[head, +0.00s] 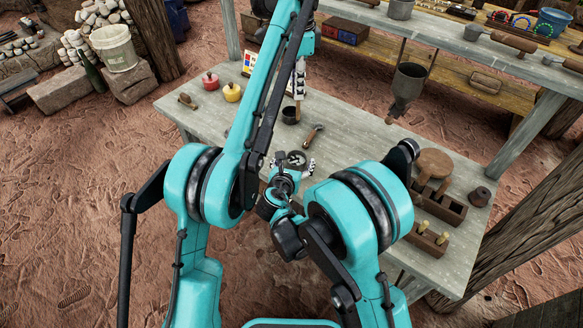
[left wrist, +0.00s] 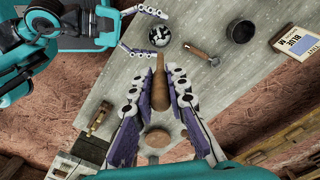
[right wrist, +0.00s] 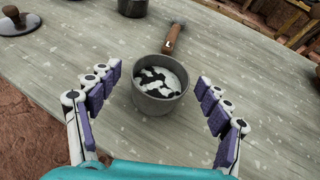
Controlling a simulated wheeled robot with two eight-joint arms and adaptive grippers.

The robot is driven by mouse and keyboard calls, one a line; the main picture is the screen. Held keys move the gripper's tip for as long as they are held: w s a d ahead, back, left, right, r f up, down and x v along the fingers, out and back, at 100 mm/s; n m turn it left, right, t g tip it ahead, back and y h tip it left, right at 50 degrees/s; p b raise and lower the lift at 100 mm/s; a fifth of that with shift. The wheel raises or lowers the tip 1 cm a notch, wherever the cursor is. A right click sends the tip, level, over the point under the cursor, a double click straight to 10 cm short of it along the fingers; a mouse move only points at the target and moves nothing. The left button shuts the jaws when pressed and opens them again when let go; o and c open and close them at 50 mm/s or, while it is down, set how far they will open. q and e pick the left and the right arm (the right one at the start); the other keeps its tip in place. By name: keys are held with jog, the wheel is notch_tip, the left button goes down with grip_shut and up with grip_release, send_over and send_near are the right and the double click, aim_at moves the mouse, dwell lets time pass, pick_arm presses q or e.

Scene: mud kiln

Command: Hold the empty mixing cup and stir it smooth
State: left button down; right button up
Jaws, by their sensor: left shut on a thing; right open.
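A small grey mixing cup (right wrist: 158,103) stands upright on the table, with unmixed-looking black and white contents inside. It also shows in the head view (head: 296,157) and the left wrist view (left wrist: 160,36). My right gripper (head: 292,167) is open, its fingers on either side of the cup with gaps visible. My left gripper (head: 299,84) is shut on a brown wooden handled tool (left wrist: 159,92), held above the table beyond the cup.
A wooden-handled hammer-like tool (head: 314,132) lies close to the mixing cup. Red (head: 210,80) and yellow (head: 232,92) pots stand at the table's left. A wooden tray (head: 438,204) and round stool-like block (head: 434,163) occupy the right.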

jog(key=shift+x, duration=0.9)
jog(key=c, duration=1.4)
jog(key=shift+o, duration=0.2)
pick_arm(q)
notch_tip(320, 180, down, 20)
jog(key=d, duration=0.1)
jog(key=shift+s, duration=0.35)
